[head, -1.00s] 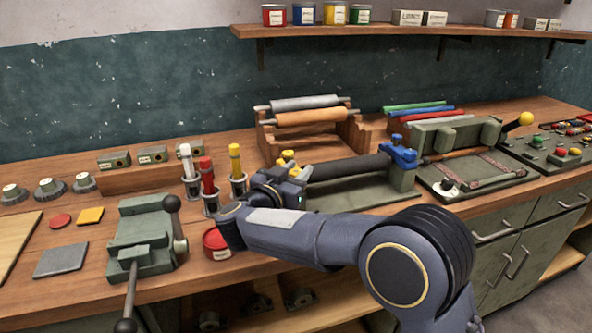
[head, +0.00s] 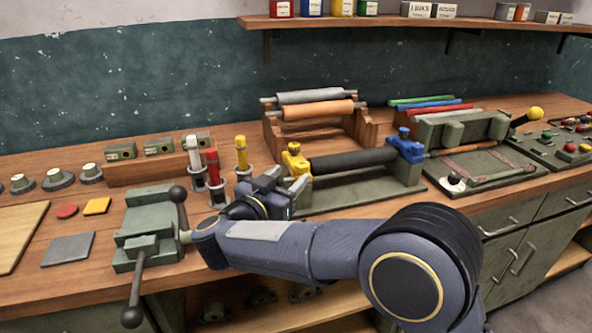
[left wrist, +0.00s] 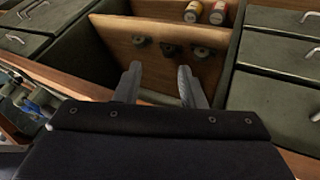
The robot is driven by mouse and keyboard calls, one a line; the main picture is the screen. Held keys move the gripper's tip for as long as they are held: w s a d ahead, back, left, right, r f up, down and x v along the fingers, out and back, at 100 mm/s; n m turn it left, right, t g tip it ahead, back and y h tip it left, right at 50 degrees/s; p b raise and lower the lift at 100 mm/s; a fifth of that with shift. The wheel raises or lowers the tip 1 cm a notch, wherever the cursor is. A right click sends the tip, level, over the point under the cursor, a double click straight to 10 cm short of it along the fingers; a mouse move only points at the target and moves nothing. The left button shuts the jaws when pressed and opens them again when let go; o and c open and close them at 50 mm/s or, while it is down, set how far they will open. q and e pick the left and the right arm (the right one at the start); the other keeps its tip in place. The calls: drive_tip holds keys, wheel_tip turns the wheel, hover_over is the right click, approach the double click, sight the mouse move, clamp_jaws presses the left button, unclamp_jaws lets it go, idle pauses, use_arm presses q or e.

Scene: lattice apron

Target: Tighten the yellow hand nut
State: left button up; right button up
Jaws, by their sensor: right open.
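The yellow hand nut (head: 293,147) sits on top of the yellow clamp block (head: 297,165) at the left end of the black roller (head: 350,160). My right gripper (head: 288,198) is open, just below and to the left of the yellow block in the head view. No contact with the nut shows, and its fingers are partly hidden by its own wrist. A blue hand nut (head: 403,132) tops the blue block at the roller's right end. My left gripper (left wrist: 158,88) shows in the left wrist view, open and empty, over the lower shelf front.
Red, white and yellow-capped tubes (head: 212,170) stand in holders left of my right gripper. A green vise (head: 150,225) with ball-ended handles is further left. A rack of rolls (head: 315,110) stands behind.

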drive_tip(key=shift+s+a, duration=0.25)
drive_tip(key=shift+s, duration=0.25)
